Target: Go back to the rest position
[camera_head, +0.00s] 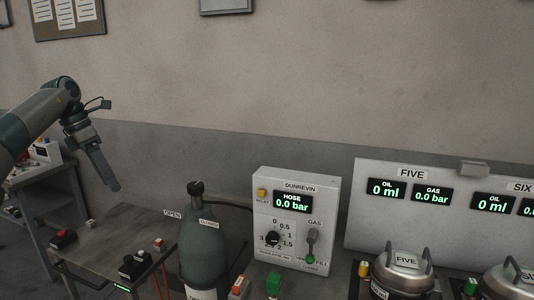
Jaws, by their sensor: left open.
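My left arm comes in from the left edge, raised, with its gripper (112,184) pointing down and slightly right. The gripper hangs above the back left of a grey bench, apart from everything, with nothing visible in its jaws. The gap between the fingers is hard to see at this angle. My right gripper is out of view.
A green gas bottle (202,248) with OPEN and CLOSED labels stands right of the bench top (103,236). A DUNREVIN box (262,218) reads 0.0 bar. A FIVE/SIX panel (374,237) stands behind metal pots (403,272). Another workbench (50,190) is far left.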

